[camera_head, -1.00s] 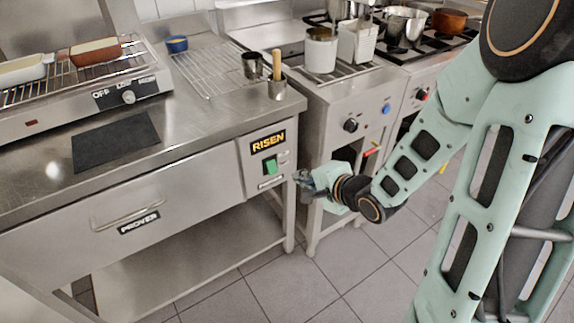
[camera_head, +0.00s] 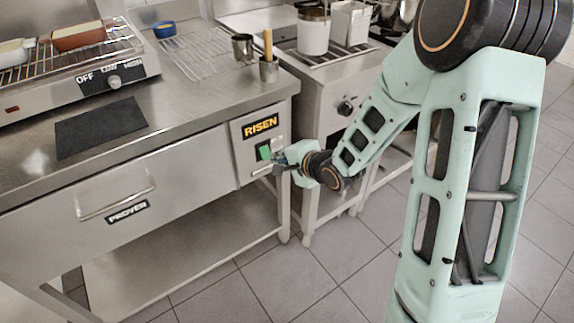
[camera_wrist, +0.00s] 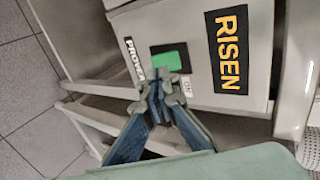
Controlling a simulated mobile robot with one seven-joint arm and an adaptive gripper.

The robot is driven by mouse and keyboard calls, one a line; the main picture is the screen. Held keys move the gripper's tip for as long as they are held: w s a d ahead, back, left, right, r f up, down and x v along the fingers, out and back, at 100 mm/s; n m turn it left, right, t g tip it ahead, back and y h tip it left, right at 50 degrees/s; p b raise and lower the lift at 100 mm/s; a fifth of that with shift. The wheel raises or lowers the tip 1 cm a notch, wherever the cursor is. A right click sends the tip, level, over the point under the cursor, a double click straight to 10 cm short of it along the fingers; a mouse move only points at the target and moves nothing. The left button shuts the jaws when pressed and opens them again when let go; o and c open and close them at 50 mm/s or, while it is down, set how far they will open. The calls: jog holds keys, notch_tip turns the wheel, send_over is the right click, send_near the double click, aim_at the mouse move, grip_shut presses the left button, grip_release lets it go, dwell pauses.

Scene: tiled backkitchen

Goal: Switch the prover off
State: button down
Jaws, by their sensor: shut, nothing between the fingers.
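The prover (camera_head: 110,180) is a steel drawer unit under the counter, labelled PROVER on its front. Its control panel at the right end bears a RISEN sign (camera_head: 260,126) and a green switch (camera_head: 263,152) below it. The green switch also shows in the wrist view (camera_wrist: 170,61), bright green. My gripper (camera_head: 279,160) is right in front of the panel, beside the switch. In the wrist view its shut fingertips (camera_wrist: 164,77) are at the switch's edge and cover part of it. I cannot tell whether they touch it. Nothing is held.
A stove unit stands right of the prover. The floor in front is clear.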

aim_at(266, 156)
jog(key=shift+b+x, duration=0.6)
jog(key=shift+x, duration=1.75)
jog(key=f+b, duration=0.1)
jog(key=b, duration=0.1)
jog(key=shift+w+f+t+y+b, duration=0.2)
jog(key=shift+t+y+b, duration=0.1)
jog(key=shift+t+b, duration=0.1)
jog(key=shift+a+r+p, duration=0.15)
jog(key=shift+r+p, duration=0.15)
jog(key=shift+r, duration=0.15)
jog(key=shift+r+p, duration=0.8)
jog(key=shift+p, duration=0.1)
jog(key=shift+s, duration=0.15)
